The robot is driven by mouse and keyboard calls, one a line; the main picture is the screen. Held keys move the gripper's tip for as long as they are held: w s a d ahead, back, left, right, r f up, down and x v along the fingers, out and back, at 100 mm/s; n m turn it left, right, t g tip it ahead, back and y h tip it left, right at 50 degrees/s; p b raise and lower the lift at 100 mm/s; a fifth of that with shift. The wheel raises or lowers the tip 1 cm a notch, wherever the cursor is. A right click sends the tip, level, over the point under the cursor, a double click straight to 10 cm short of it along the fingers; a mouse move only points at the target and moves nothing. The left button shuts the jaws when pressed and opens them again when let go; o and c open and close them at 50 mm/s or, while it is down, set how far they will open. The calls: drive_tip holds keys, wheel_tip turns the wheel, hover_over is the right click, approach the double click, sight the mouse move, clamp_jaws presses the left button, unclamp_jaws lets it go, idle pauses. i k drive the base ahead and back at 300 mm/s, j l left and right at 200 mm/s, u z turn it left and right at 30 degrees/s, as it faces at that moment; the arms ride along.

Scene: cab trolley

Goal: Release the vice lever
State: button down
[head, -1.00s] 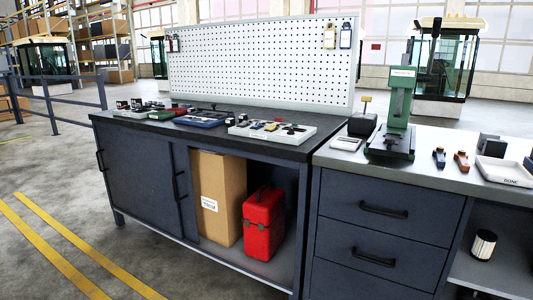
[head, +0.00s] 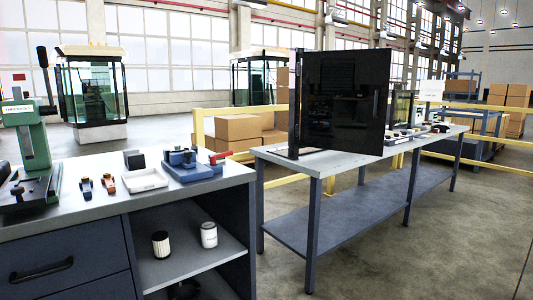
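A small blue vice (head: 190,168) stands near the right end of the grey-topped bench, in the middle left of the head view. Its red lever (head: 219,156) sticks out at the vice's right side, its end toward the right. Whether the vice jaws are clamped on something is too small to tell. My gripper is not in view, and no part of my arm shows near the vice.
A green press (head: 31,140) with a tall black handle stands left of the vice. A white tray (head: 145,181) and small blue and orange items lie between them. A second table (head: 270,152) with a large dark panel (head: 340,100) stands to the right, past a floor gap.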

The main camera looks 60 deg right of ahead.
sight(212, 158)
drive_tip(key=z, duration=1.35)
drive_tip(key=i+l+u, duration=0.6)
drive_tip(key=i+l, duration=0.1)
drive_tip(key=l, duration=0.1)
